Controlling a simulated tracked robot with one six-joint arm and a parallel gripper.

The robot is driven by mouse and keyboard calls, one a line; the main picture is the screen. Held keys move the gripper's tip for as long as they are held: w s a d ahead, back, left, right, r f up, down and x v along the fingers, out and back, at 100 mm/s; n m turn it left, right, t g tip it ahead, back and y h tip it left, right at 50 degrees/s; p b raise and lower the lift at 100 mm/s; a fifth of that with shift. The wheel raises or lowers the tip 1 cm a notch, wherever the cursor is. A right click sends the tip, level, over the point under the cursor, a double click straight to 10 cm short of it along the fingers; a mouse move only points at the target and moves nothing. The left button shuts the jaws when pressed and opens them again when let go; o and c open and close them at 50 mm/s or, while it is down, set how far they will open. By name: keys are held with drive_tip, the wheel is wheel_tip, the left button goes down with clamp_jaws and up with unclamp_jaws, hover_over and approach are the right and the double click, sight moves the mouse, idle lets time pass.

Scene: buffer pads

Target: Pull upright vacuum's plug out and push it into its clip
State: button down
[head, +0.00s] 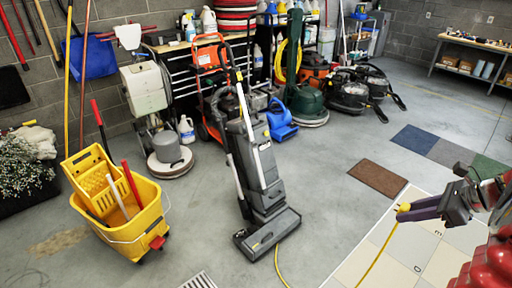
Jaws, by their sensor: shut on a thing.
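The grey upright vacuum (254,165) stands on the concrete floor in the middle of the head view, its handle leaning back to the upper left. A yellow cord (279,262) runs from its base out of the bottom of the view. My gripper (406,212) is at the right, well apart from the vacuum, with its purple fingers pointing left. It is shut on the yellow plug (403,207), mostly hidden by the fingers. Yellow cord hangs from the plug down to the bottom edge. I cannot make out the clip on the vacuum or any outlet.
A yellow mop bucket (128,221) stands left of the vacuum. A floor polisher (169,158), a blue blower (281,125) and other machines stand behind it. Pale tiles (411,249) and a brown mat (378,179) lie at the right. Red cylinders (490,268) fill the lower right corner. Floor between vacuum and tiles is clear apart from the cord.

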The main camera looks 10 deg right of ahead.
drive_tip(key=w+a+f+m+h, duration=0.1)
drive_tip(key=w+a+f, duration=0.1)
drive_tip(key=w+a, duration=0.8)
drive_tip(key=w+a+f+m+h, duration=0.1)
drive_tip(key=w+a+m, duration=0.1)
drive_tip(key=w+a, duration=0.8)
drive_tip(key=a+f+m+t, duration=0.1)
drive_tip(key=a, duration=1.1)
drive_tip(key=shift+s+a+h, duration=0.3)
drive_tip(key=shift+s+a, duration=0.05)
drive_tip(key=shift+a, duration=0.05)
